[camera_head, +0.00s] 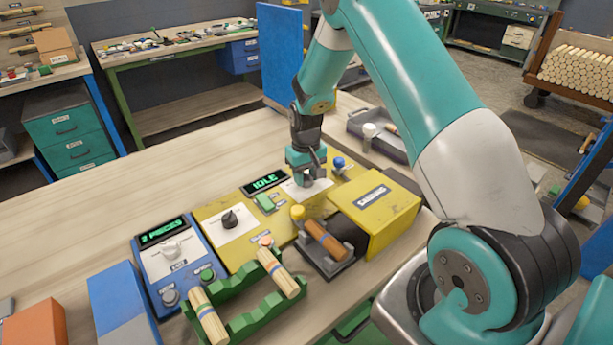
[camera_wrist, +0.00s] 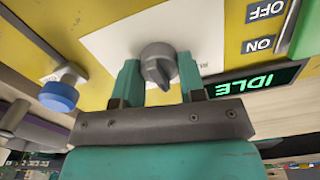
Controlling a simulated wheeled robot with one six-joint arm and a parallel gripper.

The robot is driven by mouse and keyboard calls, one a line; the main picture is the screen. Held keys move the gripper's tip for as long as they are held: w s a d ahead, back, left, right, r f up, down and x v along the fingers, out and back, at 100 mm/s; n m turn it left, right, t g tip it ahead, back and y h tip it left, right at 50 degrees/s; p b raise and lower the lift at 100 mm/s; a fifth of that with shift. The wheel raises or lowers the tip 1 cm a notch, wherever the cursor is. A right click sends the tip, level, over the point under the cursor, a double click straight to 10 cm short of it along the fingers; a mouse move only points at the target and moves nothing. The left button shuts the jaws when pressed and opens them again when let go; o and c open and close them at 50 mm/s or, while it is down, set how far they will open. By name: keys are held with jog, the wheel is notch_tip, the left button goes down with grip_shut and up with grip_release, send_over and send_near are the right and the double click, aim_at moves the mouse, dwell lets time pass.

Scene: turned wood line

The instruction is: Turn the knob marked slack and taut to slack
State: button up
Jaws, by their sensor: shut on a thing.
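A grey knob (camera_wrist: 157,52) sits on a white plate (camera_wrist: 110,42) of the yellow panel in the wrist view. My gripper (camera_wrist: 158,76) has one teal finger on each side of it and is shut on it. The knob's pointer ridge faces toward the gripper's palm, slightly to the right. The plate's lettering is mostly hidden or cut off, so I cannot read slack or taut. In the head view my gripper (camera_head: 307,178) is lowered onto the white plate (camera_head: 298,190) right of the IDLE display, and it hides the knob.
A blue-topped button (camera_head: 339,163) is close beside the gripper; an IDLE display (camera_head: 265,182) and green switch (camera_head: 265,202) are on the other side. A black knob (camera_head: 229,219), yellow housing (camera_head: 375,215) and green rack (camera_head: 255,310) stand nearer.

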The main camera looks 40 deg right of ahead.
aim_at(306, 174)
jog(key=n, duration=0.4)
jog(key=shift+n, duration=0.3)
jog(key=shift+n+b, duration=0.35)
jog(key=shift+n, duration=1.55)
jog(key=o, duration=0.9)
jog(key=shift+r, duration=0.15)
notch_tip(306, 174, up, 17)
jog(key=shift+r+b, duration=0.1)
jog(key=shift+b, duration=0.85)
